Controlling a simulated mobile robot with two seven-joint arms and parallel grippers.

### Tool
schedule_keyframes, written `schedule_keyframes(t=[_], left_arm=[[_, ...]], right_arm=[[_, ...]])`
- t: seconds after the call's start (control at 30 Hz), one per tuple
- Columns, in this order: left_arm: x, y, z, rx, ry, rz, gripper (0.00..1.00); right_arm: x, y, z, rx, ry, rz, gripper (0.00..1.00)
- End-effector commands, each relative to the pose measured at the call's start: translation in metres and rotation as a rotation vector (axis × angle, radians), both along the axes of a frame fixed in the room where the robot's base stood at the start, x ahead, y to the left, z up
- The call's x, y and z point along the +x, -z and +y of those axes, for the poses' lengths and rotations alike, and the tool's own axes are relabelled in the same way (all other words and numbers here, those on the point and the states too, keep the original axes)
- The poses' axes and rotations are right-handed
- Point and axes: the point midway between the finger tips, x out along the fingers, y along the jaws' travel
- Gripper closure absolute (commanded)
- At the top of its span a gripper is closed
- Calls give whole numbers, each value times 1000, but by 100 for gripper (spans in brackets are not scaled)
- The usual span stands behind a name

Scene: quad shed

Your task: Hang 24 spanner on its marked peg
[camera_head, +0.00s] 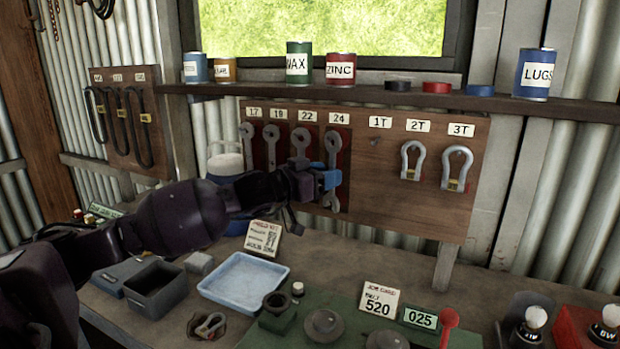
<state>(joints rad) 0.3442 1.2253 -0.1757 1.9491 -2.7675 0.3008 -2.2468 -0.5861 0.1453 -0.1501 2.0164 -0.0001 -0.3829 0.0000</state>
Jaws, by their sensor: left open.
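The 24 spanner (333,148) hangs upright on the wooden tool board (430,214), under the label 24 (339,119). Its ring end is at the peg, and its lower part is partly hidden by my gripper. My left gripper (325,182), with blue fingertips, is open in front of the spanner's lower shank. Whether it touches the spanner I cannot tell. Other spanners hang to its left, under 17 (248,148), 19 (271,140) and 22 (300,140). My right gripper is not in view.
Shackles hang under 2T (412,160) and 3T (457,168); the place under 1T is bare. A shelf (400,99) with cans runs above the board. The bench below holds a blue tray (245,281), a grey bin (155,290), cards and a green mat (270,336).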

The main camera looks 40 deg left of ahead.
Motion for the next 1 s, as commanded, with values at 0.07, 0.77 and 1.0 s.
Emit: schedule_keyframes(t=[0.07,0.77,1.0], left_arm=[[-4,1,2,0,-1,1,52],[-74,0,22,0,0,1,52],[-93,0,27,0,1,0,52]], right_arm=[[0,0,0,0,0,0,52],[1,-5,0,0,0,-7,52],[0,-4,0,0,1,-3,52]])
